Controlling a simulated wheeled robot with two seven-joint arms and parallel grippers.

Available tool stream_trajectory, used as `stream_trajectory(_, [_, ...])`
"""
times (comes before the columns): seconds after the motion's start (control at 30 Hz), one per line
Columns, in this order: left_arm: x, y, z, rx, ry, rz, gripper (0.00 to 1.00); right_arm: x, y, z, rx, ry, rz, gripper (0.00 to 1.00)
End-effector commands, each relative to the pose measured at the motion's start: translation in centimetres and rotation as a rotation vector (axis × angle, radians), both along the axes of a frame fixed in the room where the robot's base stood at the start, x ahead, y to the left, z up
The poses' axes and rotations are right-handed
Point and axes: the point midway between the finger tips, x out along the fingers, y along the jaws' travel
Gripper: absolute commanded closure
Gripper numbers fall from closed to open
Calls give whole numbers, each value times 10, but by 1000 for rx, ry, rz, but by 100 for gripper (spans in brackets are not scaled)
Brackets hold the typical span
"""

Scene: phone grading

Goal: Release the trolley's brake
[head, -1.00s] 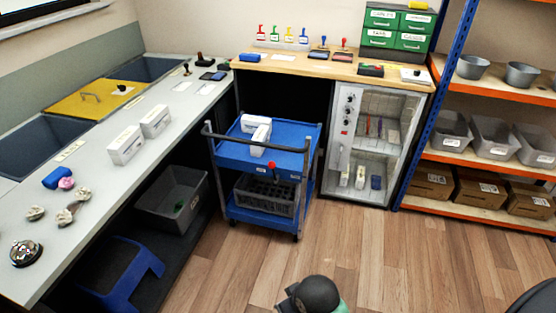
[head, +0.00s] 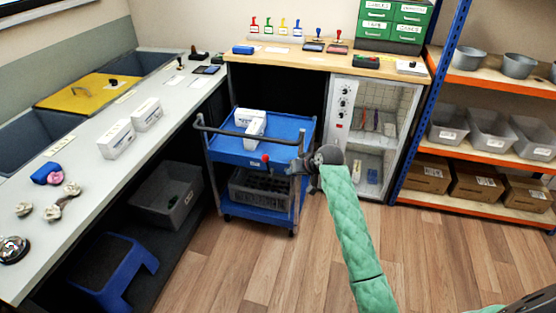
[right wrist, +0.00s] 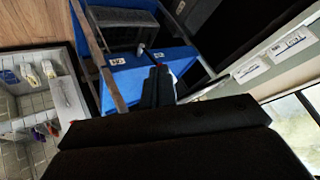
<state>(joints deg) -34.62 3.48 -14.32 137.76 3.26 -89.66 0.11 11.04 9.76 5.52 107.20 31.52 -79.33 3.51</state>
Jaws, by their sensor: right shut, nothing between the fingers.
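The blue trolley (head: 278,148) stands on the floor in front of the wooden counter, with a dark push handle along its near side. A short lever with a red knob (head: 265,158) sticks up at its near edge. My right gripper (head: 293,167) is just right of the red knob, at the trolley's near right corner, apart from the knob in the head view. In the right wrist view its fingers (right wrist: 158,80) are shut and empty, pointing at the blue trolley edge (right wrist: 180,60); a bit of red shows behind the fingertips. My left gripper is out of view.
White boxes (head: 250,122) lie on the trolley's top and a dark crate (head: 258,190) sits on its lower shelf. A glass-fronted cabinet (head: 340,130) stands close behind on the right. The grey bench (head: 85,178) runs along the left. The floor in front is clear.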

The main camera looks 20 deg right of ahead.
Motion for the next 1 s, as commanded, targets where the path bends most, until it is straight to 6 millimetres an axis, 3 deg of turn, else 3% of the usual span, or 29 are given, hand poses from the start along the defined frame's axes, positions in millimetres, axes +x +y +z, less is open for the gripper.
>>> stream_trajectory(0.1, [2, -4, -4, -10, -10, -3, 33, 35, -24, -13, 177, -9, -60, 100])
stream_trajectory(0.3, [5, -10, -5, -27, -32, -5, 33, 62, -55, -57, 497, 2, -194, 100])
stream_trajectory(0.43, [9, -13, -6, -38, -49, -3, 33, 75, -65, -74, 699, -2, -291, 100])
stream_trajectory(0.53, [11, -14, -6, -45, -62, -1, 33, 83, -69, -74, 826, -20, -352, 100])
stream_trajectory(0.63, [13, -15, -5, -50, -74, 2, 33, 90, -72, -62, 908, -50, -396, 100])
stream_trajectory(0.77, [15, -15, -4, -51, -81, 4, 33, 94, -77, -58, 947, -63, -439, 100])
stream_trajectory(1.0, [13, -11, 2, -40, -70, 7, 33, 112, -66, -61, 954, -56, -441, 100])
